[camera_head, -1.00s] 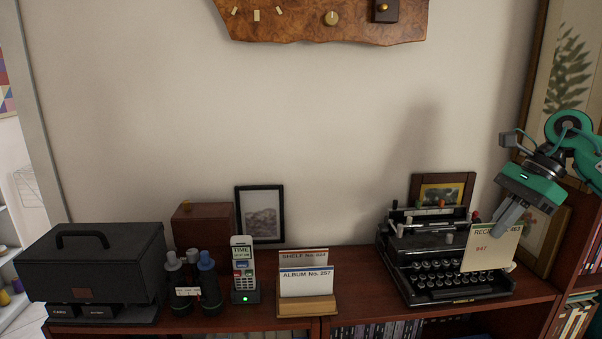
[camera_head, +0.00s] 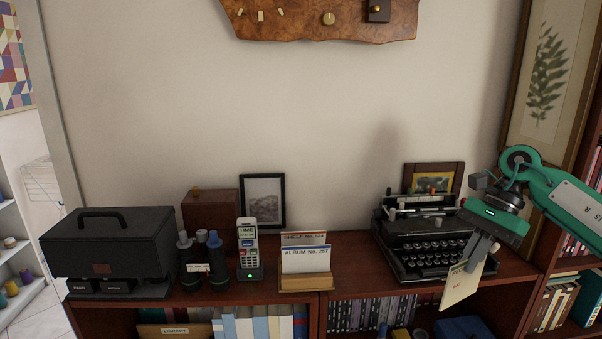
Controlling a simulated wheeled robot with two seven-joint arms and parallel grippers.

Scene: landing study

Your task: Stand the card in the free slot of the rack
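The cream card (camera_head: 461,285) is in my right gripper (camera_head: 474,262), in front of the typewriter's right side. The gripper is shut on the card's upper edge, and the card hangs tilted below it, partly turned from view. The small wooden rack (camera_head: 306,284) stands on the shelf top left of the typewriter. It holds a white card marked ALBUM (camera_head: 306,262) in front and a card marked SHELF (camera_head: 303,238) behind. I cannot tell from here which slot is free. My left gripper is not in view.
A black typewriter (camera_head: 430,250) stands right of the rack. A cordless phone (camera_head: 248,255), binoculars (camera_head: 204,266) and a black case (camera_head: 110,245) stand left. A small framed picture (camera_head: 263,201) leans on the wall behind. Bare shelf top (camera_head: 350,262) lies between rack and typewriter.

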